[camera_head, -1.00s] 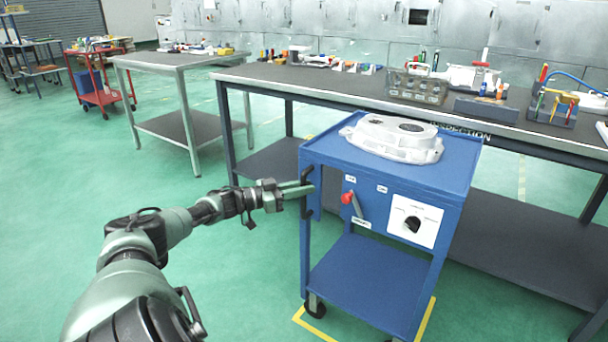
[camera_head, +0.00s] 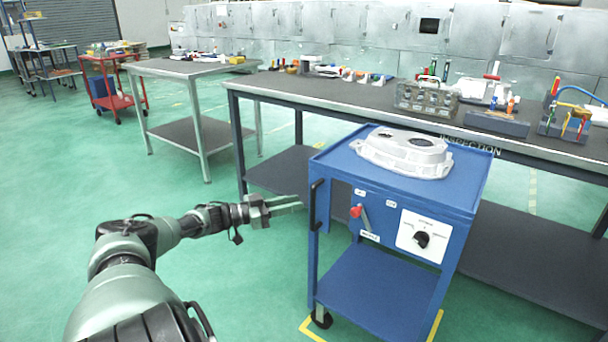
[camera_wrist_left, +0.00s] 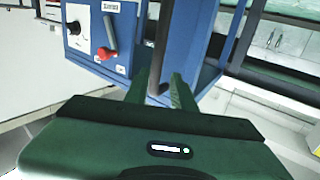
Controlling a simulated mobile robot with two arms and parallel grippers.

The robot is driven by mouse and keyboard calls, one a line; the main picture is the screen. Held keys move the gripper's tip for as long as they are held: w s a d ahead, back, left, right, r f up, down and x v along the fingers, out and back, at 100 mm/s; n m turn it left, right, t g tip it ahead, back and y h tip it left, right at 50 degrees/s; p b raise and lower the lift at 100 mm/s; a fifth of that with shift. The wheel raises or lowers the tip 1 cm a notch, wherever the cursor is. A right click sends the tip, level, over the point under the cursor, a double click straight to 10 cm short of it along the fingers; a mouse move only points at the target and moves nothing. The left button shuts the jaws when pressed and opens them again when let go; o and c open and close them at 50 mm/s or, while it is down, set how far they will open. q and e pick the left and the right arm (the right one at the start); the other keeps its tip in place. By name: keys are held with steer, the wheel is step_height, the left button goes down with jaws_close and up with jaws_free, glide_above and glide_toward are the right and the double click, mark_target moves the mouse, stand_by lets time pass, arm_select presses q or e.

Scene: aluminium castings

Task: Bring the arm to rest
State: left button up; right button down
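The left wrist view also shows the open gripper (camera_wrist_left: 160,80), with part of the blue cart beyond the fingers. My left arm is stretched forward from the bottom left. My right gripper is in neither view.
The cart carries a silver casting (camera_head: 403,153) on top, and a red-knobbed lever (camera_head: 357,211) and a black dial (camera_head: 422,240) on its front. A long inspection bench (camera_head: 350,94) stands behind. Green floor (camera_head: 60,220) to the left is clear.

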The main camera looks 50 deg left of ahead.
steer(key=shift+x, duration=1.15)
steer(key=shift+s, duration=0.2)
